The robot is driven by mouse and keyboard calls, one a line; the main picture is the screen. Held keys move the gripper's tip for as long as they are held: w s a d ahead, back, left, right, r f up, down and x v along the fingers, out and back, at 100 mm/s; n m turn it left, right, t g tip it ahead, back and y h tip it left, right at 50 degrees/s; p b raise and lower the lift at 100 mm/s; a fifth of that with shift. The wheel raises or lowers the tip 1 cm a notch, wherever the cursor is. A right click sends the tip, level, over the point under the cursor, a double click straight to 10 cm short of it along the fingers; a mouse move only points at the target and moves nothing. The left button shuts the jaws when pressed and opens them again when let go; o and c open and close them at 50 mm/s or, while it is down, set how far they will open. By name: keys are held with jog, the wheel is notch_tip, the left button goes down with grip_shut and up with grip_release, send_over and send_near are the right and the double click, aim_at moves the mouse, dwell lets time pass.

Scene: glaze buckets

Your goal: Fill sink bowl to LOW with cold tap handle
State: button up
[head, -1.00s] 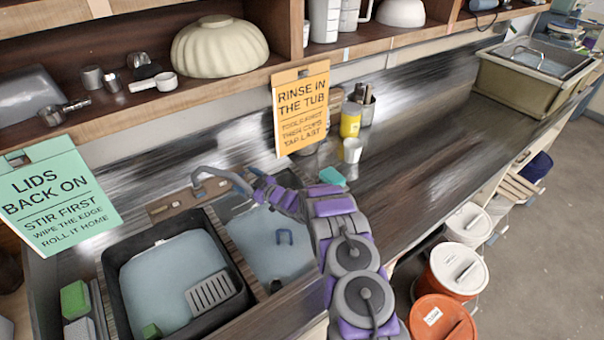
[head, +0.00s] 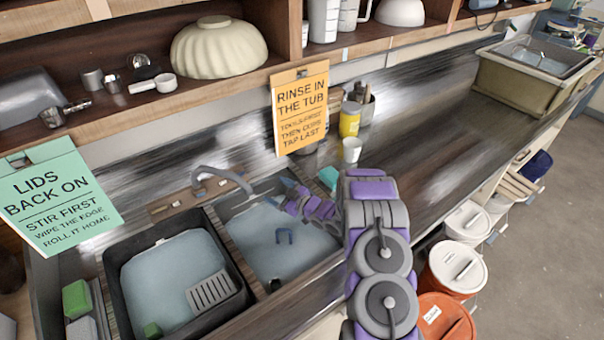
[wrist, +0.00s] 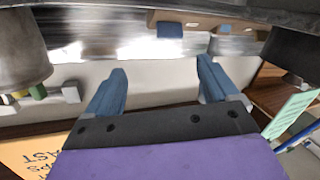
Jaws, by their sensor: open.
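The sink bowl (head: 262,243) is the right basin of the counter, with a pale blue-grey surface inside; I cannot tell whether it holds water. The curved grey tap (head: 222,171) rises behind it from a brown backplate (head: 165,206). Small handles stand on that plate, too small to tell apart there. In the wrist view, a blue piece (wrist: 170,29), perhaps the cold tap handle, sits on a brown strip beyond the fingers. My gripper (head: 279,193) is open above the bowl's back, right of the spout; between its blue fingers (wrist: 162,68) nothing is held.
A black tub (head: 240,300) with a grey grate fills the left basin. An orange sign (head: 301,107) hangs from the shelf above. A white cup (head: 352,150), yellow jar (head: 349,120) and teal sponge (head: 329,177) stand near my arm.

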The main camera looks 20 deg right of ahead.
jog(key=shift+d+r+m+g+h, duration=1)
jog(key=shift+d+r+h, duration=0.85)
jog(key=shift+r+h, duration=1.15)
jog(key=s+d+r+m+g+h+b, duration=0.1)
jog(key=s+r+m+g+h, duration=0.2)
jog(key=s+r, duration=0.5)
jog(key=shift+s+r+g+h, duration=0.15)
jog(key=shift+s+g+h, duration=0.3)
jog(key=shift+g, duration=0.25)
jog(key=shift+s+d, duration=0.1)
jog(key=s+a+r+m+g, duration=0.1)
jog(key=s+a, duration=0.4)
jog(key=s, duration=1)
jog(key=s+a+r+m+g+y+b, duration=0.1)
jog(key=s+a+r+g, duration=0.2)
jog(key=s, duration=1.2)
jog(key=s+a+r+m+g+y+b, duration=0.1)
jog(key=s+a+r+g, duration=0.2)
jog(key=s, duration=1.2)
jog(key=a+g, duration=0.3)
jog(key=a, duration=0.1)
jog(key=shift+s+a+m, duration=0.2)
jog(key=shift+s+m, duration=0.1)
jog(key=shift+m, duration=0.1)
jog(key=shift+r, duration=0.1)
